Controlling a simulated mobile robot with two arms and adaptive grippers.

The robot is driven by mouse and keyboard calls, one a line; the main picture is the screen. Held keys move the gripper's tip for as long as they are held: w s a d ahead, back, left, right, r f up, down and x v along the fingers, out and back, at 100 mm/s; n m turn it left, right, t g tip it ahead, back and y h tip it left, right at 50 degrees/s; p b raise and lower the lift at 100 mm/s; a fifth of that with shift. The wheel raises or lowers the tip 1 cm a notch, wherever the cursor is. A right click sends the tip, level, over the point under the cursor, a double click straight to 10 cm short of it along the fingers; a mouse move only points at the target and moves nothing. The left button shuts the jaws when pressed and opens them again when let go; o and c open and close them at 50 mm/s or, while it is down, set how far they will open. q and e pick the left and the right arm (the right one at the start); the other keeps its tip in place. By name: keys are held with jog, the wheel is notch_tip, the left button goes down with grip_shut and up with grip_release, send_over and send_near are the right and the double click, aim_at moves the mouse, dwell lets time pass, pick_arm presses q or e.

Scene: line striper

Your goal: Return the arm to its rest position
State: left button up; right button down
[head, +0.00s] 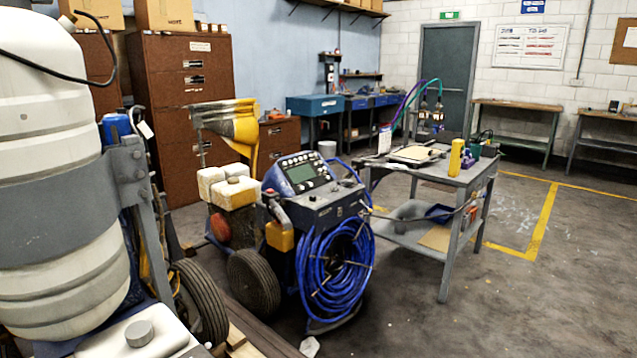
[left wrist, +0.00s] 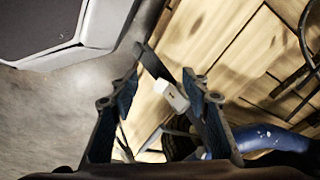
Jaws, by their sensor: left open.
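My left gripper (left wrist: 160,88) shows only in the left wrist view, its two dark fingers spread apart. A small white block or tag with a dark mark (left wrist: 172,95) appears between the fingers, beside a dark grey bar. I cannot tell its distance from the fingers, and they are not closed on it. Wooden planks (left wrist: 215,50) lie beyond. Neither arm nor gripper shows in the head view, and my right gripper is in no view.
In the head view, a large white tank (head: 55,160) on a wheeled frame fills the left. A machine with a coiled blue hose (head: 340,270) stands mid-floor beside a grey cart (head: 445,190). Brown cabinets (head: 185,100) stand behind. Open floor (head: 520,290) lies at the right.

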pick_arm(q)
jog(key=s+a+f+p, duration=0.1)
jog(key=s+f+p, duration=0.1)
jog(key=s, duration=0.5)
jog(key=s+a+f+g+p, duration=0.1)
jog(key=s+f+p, duration=0.2)
jog(key=s, duration=0.5)
jog(key=shift+s+a+f+p, duration=0.15)
jog(key=shift+a+f+p, duration=0.15)
jog(key=shift+a+p, duration=0.1)
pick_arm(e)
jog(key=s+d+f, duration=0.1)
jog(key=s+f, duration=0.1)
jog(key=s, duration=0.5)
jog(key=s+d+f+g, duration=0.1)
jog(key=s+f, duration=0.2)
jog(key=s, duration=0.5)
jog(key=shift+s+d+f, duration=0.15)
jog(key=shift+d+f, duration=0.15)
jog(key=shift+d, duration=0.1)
